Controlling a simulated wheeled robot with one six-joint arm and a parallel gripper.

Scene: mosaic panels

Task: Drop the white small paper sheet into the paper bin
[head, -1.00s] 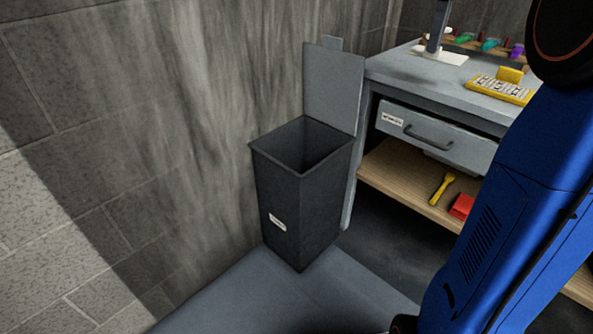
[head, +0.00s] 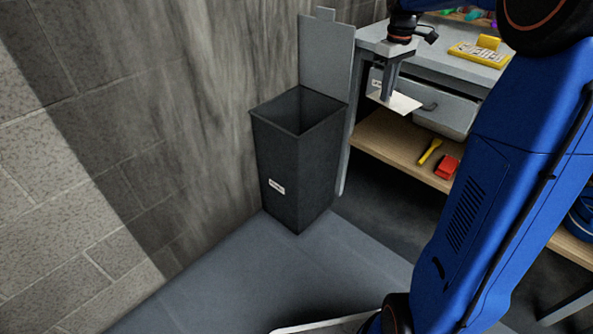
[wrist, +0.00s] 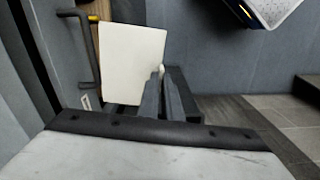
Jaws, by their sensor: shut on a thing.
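The white small paper sheet (head: 404,102) is held flat in the air in front of the workbench drawer, to the right of the paper bin. My gripper (head: 386,95) points down and is shut on the sheet's edge. In the wrist view the sheet (wrist: 131,60) extends up and left from my fingertips (wrist: 160,72). The dark grey paper bin (head: 292,175) stands against the wall with its lid (head: 326,52) raised and its top open. The sheet is apart from the bin. The bin's bottom inside is hidden in the head view.
The grey workbench (head: 440,55) stands right of the bin, with a yellow block tray (head: 480,54) on top. Its drawer (head: 450,112) has a dark handle. A wooden shelf (head: 395,145) below holds a yellow tool (head: 430,151) and a red block (head: 447,167). The floor before the bin is clear.

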